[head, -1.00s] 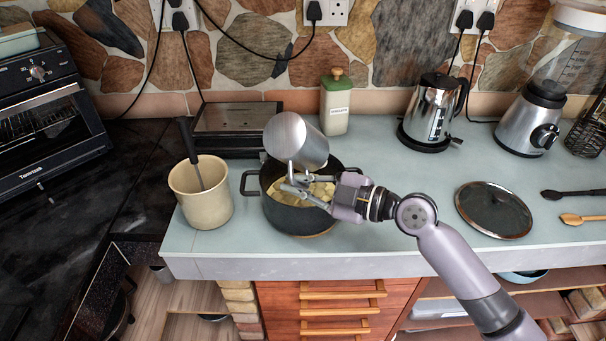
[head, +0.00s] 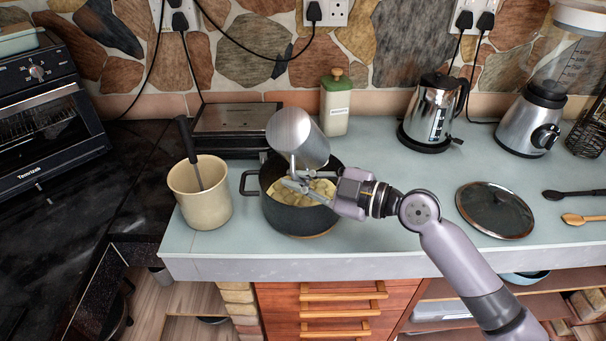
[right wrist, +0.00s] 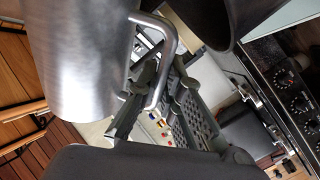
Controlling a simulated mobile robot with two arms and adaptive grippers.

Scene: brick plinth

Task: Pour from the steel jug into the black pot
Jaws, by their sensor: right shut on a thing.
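The steel jug (head: 298,138) is tipped steeply over the black pot (head: 300,219), apart from its rim. My right gripper (head: 298,184) is shut on the jug's handle, reaching in from the right above the pot. In the right wrist view the jug (right wrist: 75,60) fills the upper left, and its bent handle (right wrist: 168,45) runs down between the fingers of my right gripper (right wrist: 155,112). The pot holds pale chunks (head: 318,189) in a yellowish liquid. I cannot make out a stream; the jug's inside is hidden. My left gripper is not in view.
A cream crock (head: 201,206) with a dark-handled utensil stands left of the pot. A glass lid (head: 494,210) lies at right. A green-topped canister (head: 336,105), kettle (head: 433,112) and blender (head: 532,120) stand behind. The counter (head: 395,165) right of the pot is mostly free.

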